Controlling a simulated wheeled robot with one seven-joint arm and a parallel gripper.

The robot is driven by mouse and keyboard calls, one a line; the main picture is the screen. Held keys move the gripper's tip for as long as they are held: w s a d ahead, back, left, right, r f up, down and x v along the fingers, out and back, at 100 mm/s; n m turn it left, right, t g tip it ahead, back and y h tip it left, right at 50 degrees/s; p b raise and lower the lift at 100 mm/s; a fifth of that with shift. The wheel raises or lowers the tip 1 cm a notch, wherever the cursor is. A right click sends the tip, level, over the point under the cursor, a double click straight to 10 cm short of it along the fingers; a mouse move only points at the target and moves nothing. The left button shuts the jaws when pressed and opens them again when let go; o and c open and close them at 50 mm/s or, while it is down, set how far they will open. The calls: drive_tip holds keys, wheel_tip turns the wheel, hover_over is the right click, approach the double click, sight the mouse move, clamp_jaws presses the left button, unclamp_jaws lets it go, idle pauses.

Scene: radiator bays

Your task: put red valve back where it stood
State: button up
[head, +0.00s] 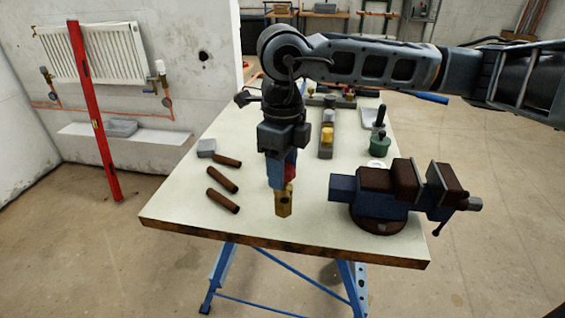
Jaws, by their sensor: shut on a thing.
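My gripper (282,182) points down over the front middle of the workbench (250,222). Its blue fingers are shut on the red valve (284,203). A little of the valve's red part shows between the fingers, and its brass body hangs below them, roughly upright. I cannot tell whether the brass end touches the bench top. My arm and wrist hide part of the bench behind the gripper.
A blue and brown vise (375,182) stands close on the right. A green pot (379,146) is behind it. A red level (90,105) leans by the wall radiator (115,52).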

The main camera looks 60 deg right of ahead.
drive_tip(key=shift+f+b, duration=1.85)
drive_tip(key=shift+b, duration=0.1)
drive_tip(key=o, duration=1.3)
drive_tip(key=shift+o, duration=0.2)
drive_tip(key=shift+r+b, duration=0.3)
drive_tip(key=shift+r, duration=3.6)
